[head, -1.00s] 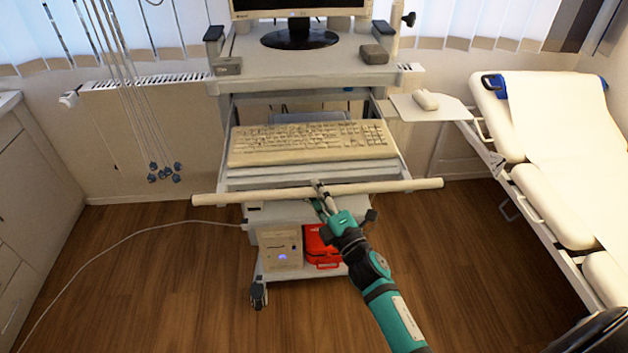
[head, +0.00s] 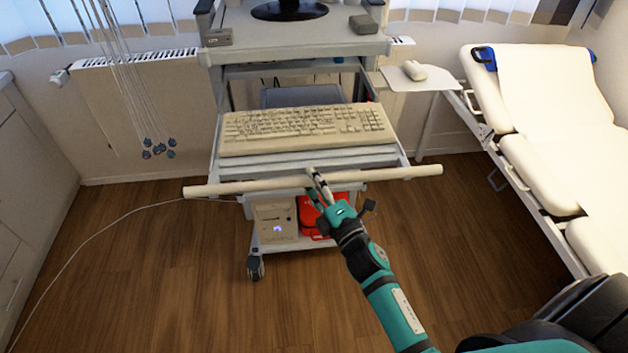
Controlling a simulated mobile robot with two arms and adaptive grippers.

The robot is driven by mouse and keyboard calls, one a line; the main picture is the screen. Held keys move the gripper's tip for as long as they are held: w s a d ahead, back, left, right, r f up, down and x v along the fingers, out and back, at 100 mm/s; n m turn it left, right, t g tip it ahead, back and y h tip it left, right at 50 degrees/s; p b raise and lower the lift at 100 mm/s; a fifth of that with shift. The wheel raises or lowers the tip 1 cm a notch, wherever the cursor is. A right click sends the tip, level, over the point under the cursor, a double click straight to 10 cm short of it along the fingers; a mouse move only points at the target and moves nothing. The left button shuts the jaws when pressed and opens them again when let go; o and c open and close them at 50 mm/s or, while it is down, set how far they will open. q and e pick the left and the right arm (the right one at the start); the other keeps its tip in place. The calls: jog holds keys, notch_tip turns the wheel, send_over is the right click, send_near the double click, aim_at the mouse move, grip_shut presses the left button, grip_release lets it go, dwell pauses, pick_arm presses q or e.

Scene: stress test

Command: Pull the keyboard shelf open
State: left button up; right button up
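The keyboard shelf (head: 290,163) is a pale pull-out tray on a wheeled cart, standing well out from under the cart's top. A cream keyboard (head: 305,128) lies on it. A long cream handle bar (head: 245,187) runs across the shelf's front. My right gripper (head: 317,185) comes from the lower right and has its fingers around the middle of the bar, one over it and one below. The fingers look closed on the bar, though the far contact is partly hidden. My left gripper is not in view.
The cart top (head: 290,43) carries a monitor base (head: 289,11). A computer box (head: 276,222) and a red case (head: 312,222) sit low on the cart. A side tray with a mouse (head: 414,70) and a padded bed (head: 550,150) stand right. Wooden floor is clear in front.

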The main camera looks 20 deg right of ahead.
jog(key=o, duration=0.4)
jog(key=shift+o, duration=0.2)
jog(key=v, duration=1.2)
jog(key=shift+f, duration=0.1)
jog(key=s+a+f+m+g+h, duration=0.1)
jog(key=s+f+m+g, duration=0.25)
jog(key=f, duration=0.85)
jog(key=s+a+f+m+g, duration=0.1)
jog(key=s+f+m+g, duration=0.25)
jog(key=f, duration=0.85)
jog(key=s+f+m+g+h, duration=0.1)
jog(key=s+f+m+g, duration=0.25)
jog(key=f, duration=0.85)
jog(key=s+d+f+m+g, duration=0.1)
jog(key=s+f+m+g, duration=0.1)
jog(key=s+f, duration=0.3)
jog(key=s+f+m+g, duration=0.3)
jog(key=s+f, duration=0.2)
jog(key=s, duration=0.6)
jog(key=s+d+f+m+g, duration=0.1)
jog(key=s+f+m+g, duration=0.1)
jog(key=s+f, duration=0.3)
jog(key=s+g, duration=0.1)
jog(key=s, duration=0.2)
jog(key=shift+s+d+f, duration=0.2)
jog(key=shift+s+d, duration=0.1)
jog(key=shift+d, duration=0.05)
